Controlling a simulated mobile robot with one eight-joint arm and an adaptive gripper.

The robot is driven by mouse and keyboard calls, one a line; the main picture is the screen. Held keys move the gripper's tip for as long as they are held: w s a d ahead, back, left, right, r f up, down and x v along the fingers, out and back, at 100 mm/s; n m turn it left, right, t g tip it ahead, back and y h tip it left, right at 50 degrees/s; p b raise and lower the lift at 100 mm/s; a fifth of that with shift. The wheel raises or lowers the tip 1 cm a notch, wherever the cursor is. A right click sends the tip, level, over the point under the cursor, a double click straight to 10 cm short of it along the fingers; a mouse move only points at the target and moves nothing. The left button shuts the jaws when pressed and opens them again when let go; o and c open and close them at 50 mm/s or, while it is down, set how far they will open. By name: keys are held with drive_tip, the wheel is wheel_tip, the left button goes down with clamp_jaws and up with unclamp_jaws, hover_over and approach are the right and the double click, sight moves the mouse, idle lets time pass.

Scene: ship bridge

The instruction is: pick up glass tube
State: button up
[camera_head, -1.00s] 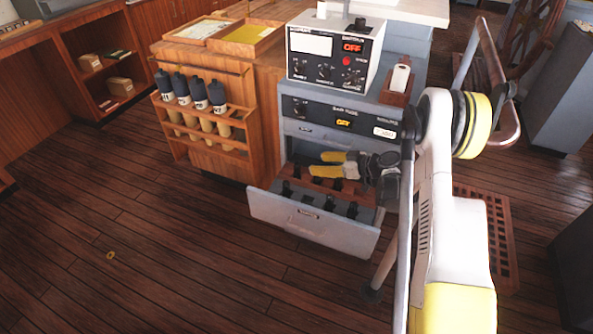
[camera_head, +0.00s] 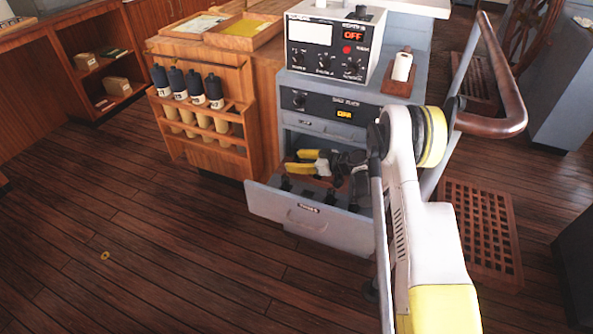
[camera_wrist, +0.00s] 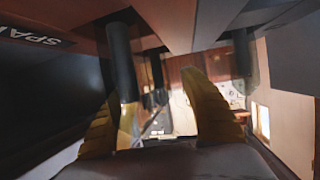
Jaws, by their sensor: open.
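The grey drawer (camera_head: 275,203) of the console stands open in the head view, with several dark upright pieces inside. My gripper (camera_head: 305,161) reaches into the space above it with yellow fingers pointing left, open. In the wrist view my gripper (camera_wrist: 150,90) also shows its two yellow fingers apart. A glass tube (camera_wrist: 128,118), a clear lower part under a dark cylindrical end, lies between the fingers, close to the left one. I cannot tell whether it touches that finger. Another dark cylinder with a clear part (camera_wrist: 263,72) is right of the right finger. The tubes are hard to make out in the head view.
A console unit (camera_head: 330,45) with a red OFF display stands above the drawer. A wooden rack (camera_head: 200,120) with several dark-capped bottles is to the left. A handrail (camera_head: 490,125) and a floor grating (camera_head: 482,235) are to the right. The front floor is largely open.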

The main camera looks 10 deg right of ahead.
clamp_jaws()
drive_tip(key=shift+r, duration=0.15)
